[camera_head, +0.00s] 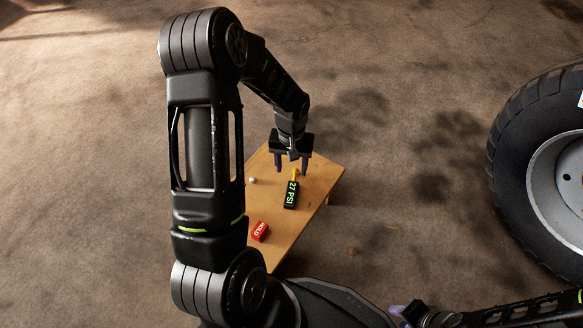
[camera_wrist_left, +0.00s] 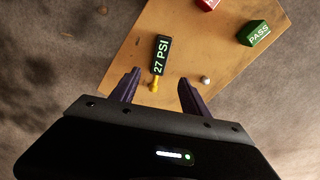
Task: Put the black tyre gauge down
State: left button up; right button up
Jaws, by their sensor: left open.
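The black tyre gauge (camera_head: 290,195) lies on the wooden table (camera_head: 316,190), its display reading 27 PSI and its yellow nozzle pointing toward the far end. It also shows in the left wrist view (camera_wrist_left: 162,52). My left gripper (camera_head: 292,168) is open and empty at the nozzle end of the gauge. In the left wrist view its purple fingers (camera_wrist_left: 158,80) stand apart, one on each side of the nozzle in the picture. I cannot tell the exact height above the table. My right gripper (camera_head: 404,312) shows only partly at the bottom edge; its jaws are unclear.
A red HOLD block (camera_head: 260,231) and a small white ball (camera_head: 252,180) sit on the table. A green PASS block (camera_wrist_left: 257,34) shows in the left wrist view. A large tyred wheel (camera_head: 545,160) stands at the right. Bare floor surrounds the table.

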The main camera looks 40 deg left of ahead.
dwell(0.7)
pick_arm(q)
jog(key=s+d+f+m+h, duration=0.1)
jog(key=d+f, duration=0.2)
jog(key=d, duration=0.4)
jog(key=s+d+f+m+h, duration=0.1)
jog(key=s+d+f, duration=0.1)
jog(key=d+f, duration=0.35)
jog(key=s+d+f+h, duration=0.1)
jog(key=s+d, duration=0.4)
jog(key=d, duration=0.2)
jog(key=s+d+f+m+t, duration=0.1)
jog(key=s+d, duration=0.4)
jog(key=d, duration=0.3)
jog(key=shift+s+d+f+m+h, duration=0.2)
jog(key=shift+d+f+m+h, duration=0.1)
jog(key=shift+f+h, duration=0.1)
jog(key=shift+r, duration=0.1)
